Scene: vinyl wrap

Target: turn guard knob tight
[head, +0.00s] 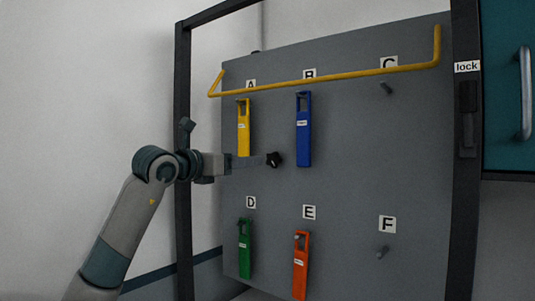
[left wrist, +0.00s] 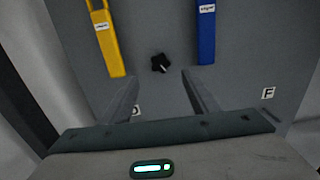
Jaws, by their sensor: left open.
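The guard knob (head: 274,159) is a small black lobed knob at the middle left of the grey panel, below and between the yellow and blue tags. It also shows in the left wrist view (left wrist: 160,63), ahead of the fingers and roughly centred between them. The yellow guard bar (head: 330,79) runs across the top of the panel. My left gripper (head: 257,160) reaches in from the left, with its tips close to the knob. In the left wrist view its fingers (left wrist: 161,82) are apart with nothing between them. Contact with the knob cannot be told. My right gripper is out of view.
On the grey panel (head: 350,170) hang a yellow tag (head: 243,130), a blue tag (head: 304,130), a green tag (head: 245,250) and an orange tag (head: 301,268). Bare pegs stand at C (head: 386,88) and F (head: 383,252). A dark frame post (head: 184,240) stands beside my left arm.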

